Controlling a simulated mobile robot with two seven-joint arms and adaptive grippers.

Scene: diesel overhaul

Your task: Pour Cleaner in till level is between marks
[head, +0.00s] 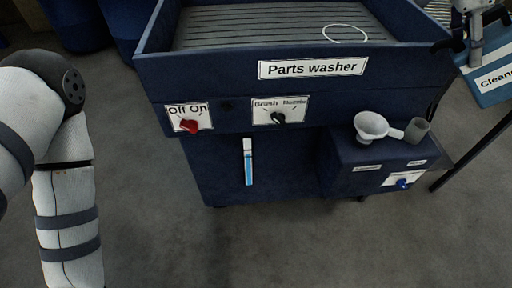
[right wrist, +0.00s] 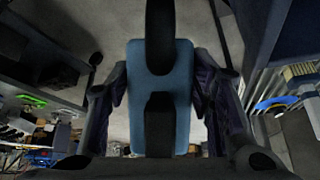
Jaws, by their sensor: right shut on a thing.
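A blue container (head: 487,96) with a white label, partly cut off and starting "Cleane", is at the right edge of the head view. My right gripper (head: 474,40) is shut on it. In the right wrist view the blue container (right wrist: 177,128) lies between the two dark fingers (right wrist: 160,100). The parts washer (head: 225,80) is a dark blue tub. Its front has a level gauge (head: 248,162), white above and blue below; its marks are too small to read. A pale funnel-shaped filler (head: 371,126) stands on the side box, left of the container. My left gripper is out of view.
A grey cup-like piece (head: 418,130) adjoins the funnel. The side box (head: 350,174) carries a blue knob (head: 402,184). A red Off/On knob (head: 189,126) and a Brush/Nozzle knob (head: 278,118) are on the washer front. A dark sloping bar (head: 470,156) is at right. The foreground floor is clear.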

